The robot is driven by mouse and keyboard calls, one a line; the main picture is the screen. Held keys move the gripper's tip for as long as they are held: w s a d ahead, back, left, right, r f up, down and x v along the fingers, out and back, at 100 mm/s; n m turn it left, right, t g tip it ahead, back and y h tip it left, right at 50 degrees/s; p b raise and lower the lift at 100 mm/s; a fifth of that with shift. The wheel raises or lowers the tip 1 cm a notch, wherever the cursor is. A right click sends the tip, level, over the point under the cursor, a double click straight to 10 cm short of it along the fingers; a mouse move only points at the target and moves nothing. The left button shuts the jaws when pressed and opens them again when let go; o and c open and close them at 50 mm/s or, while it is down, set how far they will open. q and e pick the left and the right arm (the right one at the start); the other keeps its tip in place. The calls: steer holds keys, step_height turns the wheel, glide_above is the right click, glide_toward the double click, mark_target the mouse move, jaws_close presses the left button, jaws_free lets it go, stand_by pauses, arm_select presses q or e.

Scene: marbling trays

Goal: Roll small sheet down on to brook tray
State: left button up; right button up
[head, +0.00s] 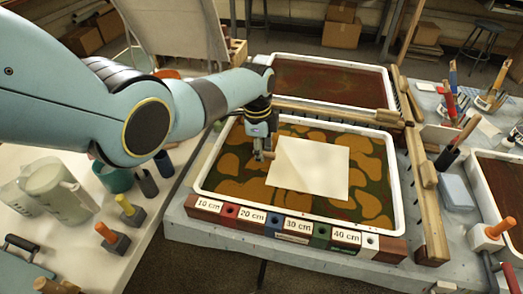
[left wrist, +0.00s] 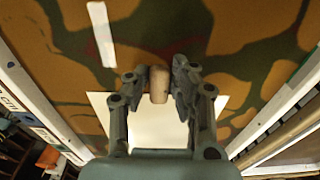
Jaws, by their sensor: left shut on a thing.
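A cream square sheet (head: 322,165) appears spread flat over the front tray (head: 398,200), whose bath has orange blotches on dark green and brown. I cannot tell whether all of the sheet touches the bath. My left gripper (head: 263,152) is at the sheet's upper left corner in the head view. In the left wrist view, my left gripper (left wrist: 159,84) is shut on a short wooden peg-like piece (left wrist: 159,80), with the sheet (left wrist: 157,125) partly hidden behind the fingers. How the piece joins the sheet is not clear. My right gripper is not in view.
A marked ruler block (head: 270,222) runs along the tray's front. Wooden rails (head: 428,185) stand at its right, and a second, reddish-brown tray (head: 330,82) lies behind. Jugs (head: 60,190) and stamps (head: 128,207) stand at left; brushes (head: 458,140) and a blue block (head: 455,190) at right.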

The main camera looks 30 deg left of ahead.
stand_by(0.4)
arm_select(q)
steer(key=o, duration=1.2)
step_height(320, 180, up, 8)
steer(key=p, duration=0.8)
stand_by(0.9)
